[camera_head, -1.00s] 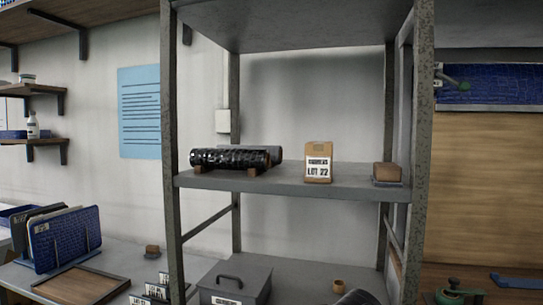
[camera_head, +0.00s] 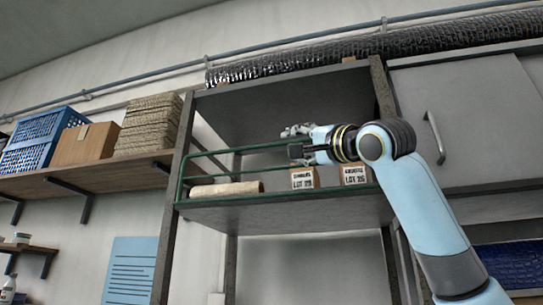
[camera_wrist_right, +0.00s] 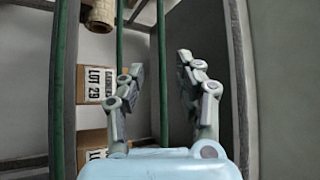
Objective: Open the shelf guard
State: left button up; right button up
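The shelf guard (camera_head: 240,150) is a frame of thin green rails along the front of the upper shelf, with a green upright at its left end. It stands upright across the shelf front. In the right wrist view, the guard's green bars (camera_wrist_right: 162,70) run up the picture. My right gripper (camera_head: 292,143) is at the top rail, right of the rail's middle. In its wrist view the gripper's fingers (camera_wrist_right: 158,75) are spread, with one green bar showing between them. I cannot tell whether they touch it. My left gripper is not in view.
Behind the guard on the shelf (camera_head: 270,212) lie a beige roll (camera_head: 226,189) and two labelled boxes (camera_head: 304,178). A grey post (camera_head: 381,85) stands at right, beside a grey cabinet (camera_head: 470,110). A dark mesh roll (camera_head: 300,62) lies on top.

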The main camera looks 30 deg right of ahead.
aim_at(272, 146)
jog(key=p+x, duration=0.5)
jog(key=x, duration=0.4)
jog(key=shift+a+r, duration=0.1)
jog(key=shift+r, duration=0.15)
jog(key=shift+w+r+p, duration=0.1)
jog(key=shift+w+p, duration=0.35)
jog(key=shift+w, duration=0.2)
grip_shut()
